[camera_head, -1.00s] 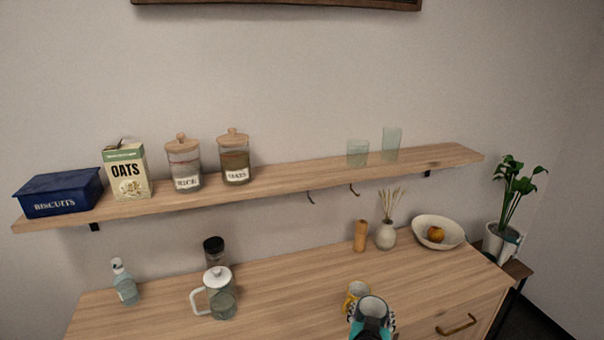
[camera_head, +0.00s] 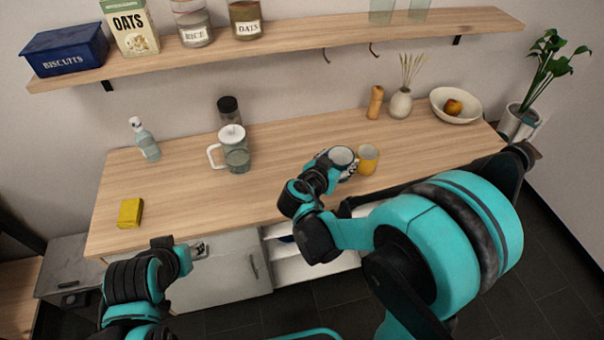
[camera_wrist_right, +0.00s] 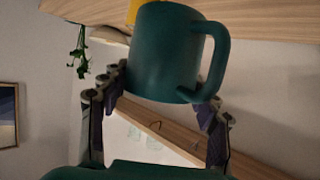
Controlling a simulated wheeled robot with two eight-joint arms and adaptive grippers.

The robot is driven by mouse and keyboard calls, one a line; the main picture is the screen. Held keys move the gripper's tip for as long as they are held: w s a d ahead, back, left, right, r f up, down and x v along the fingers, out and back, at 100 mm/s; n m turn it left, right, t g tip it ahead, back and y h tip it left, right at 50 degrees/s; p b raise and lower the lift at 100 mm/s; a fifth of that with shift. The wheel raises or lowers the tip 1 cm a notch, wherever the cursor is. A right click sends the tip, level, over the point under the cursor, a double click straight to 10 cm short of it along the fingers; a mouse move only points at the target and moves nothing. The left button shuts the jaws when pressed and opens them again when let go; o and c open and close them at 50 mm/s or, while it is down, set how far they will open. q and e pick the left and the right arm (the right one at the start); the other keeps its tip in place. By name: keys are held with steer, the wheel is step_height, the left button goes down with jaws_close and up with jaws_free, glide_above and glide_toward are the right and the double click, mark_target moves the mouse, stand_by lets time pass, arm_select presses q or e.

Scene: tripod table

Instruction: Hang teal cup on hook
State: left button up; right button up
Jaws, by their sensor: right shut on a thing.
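The teal cup (camera_wrist_right: 168,52) fills the top middle of the right wrist view, its handle to the right. My right gripper (camera_wrist_right: 165,92) is shut on its body, one finger on each side. In the head view the cup (camera_head: 342,156) shows mostly its pale inside, opening upward, beside the yellow mug; my right gripper (camera_head: 328,170) is partly hidden by its own wrist. Two dark hooks hang under the shelf, a left one (camera_head: 326,56) and a right one (camera_head: 373,50), both bare and apart from the cup. My left gripper (camera_head: 198,250) is low at the counter's front edge; its jaw opening is unclear.
The yellow mug (camera_head: 367,160) stands close right of the held cup. A glass jug (camera_head: 236,155), bottle (camera_head: 147,142), yellow block (camera_head: 130,212), vase (camera_head: 400,103) and bowl (camera_head: 456,106) stand on the counter (camera_head: 285,150). The shelf (camera_head: 290,38) overhangs behind.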

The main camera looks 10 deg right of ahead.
steer(key=shift+w+a+f+b, duration=0.8)
steer(key=shift+w+a+f, duration=0.25)
steer(key=shift+f, duration=0.55)
steer(key=shift+w+a+f+b, duration=0.8)
steer(key=shift+w+a+f, duration=0.3)
steer(key=shift+f, duration=0.45)
steer(key=shift+w+a+f+b, duration=0.85)
steer(key=shift+w+f, duration=0.35)
steer(key=shift+f, duration=0.4)
steer(key=shift+f, duration=0.15)
steer(key=o, duration=1.3)
steer(key=shift+o, duration=0.2)
